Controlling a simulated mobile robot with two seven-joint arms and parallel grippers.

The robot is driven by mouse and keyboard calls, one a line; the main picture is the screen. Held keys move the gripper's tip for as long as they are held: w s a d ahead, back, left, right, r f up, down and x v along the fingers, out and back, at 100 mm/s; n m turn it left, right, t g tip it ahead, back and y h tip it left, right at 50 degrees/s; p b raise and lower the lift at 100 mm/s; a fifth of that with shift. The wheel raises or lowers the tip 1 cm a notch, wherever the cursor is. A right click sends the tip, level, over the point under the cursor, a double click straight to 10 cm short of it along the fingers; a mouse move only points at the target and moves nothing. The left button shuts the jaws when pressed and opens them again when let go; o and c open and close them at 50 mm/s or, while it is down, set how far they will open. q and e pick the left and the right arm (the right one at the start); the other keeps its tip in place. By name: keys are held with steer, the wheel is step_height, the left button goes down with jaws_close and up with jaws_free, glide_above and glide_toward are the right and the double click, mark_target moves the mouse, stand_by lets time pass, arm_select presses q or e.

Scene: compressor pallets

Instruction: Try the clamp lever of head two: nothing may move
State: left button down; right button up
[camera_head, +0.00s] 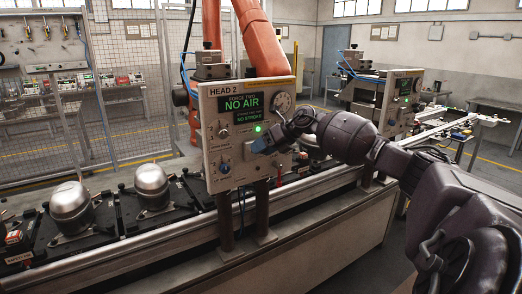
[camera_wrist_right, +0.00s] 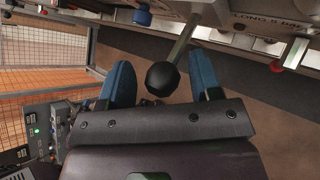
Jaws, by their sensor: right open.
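The head two panel (camera_head: 222,112) is an upright cream plate marked HEAD 2. Its display (camera_head: 240,105) reads NO AIR and NO STROKE. A lever (camera_wrist_right: 182,40) with a black ball knob (camera_wrist_right: 162,79) shows in the right wrist view; I take it for the clamp lever. My right gripper (camera_head: 263,146) is in front of the panel's lower right part and hides the lever in the head view. In the right wrist view its blue fingers are open, one on each side of the knob, with gaps visible. My left gripper is not in view.
A pressure gauge (camera_head: 281,103) and a lit green lamp (camera_head: 258,128) are on the panel. Metal domed compressors (camera_head: 151,187) sit on the conveyor line to the left. An orange robot arm (camera_head: 261,45) stands behind. A second panel (camera_head: 402,99) is at the right.

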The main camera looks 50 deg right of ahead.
steer(key=b+v, duration=0.1)
steer(key=v, duration=0.9)
stand_by(0.4)
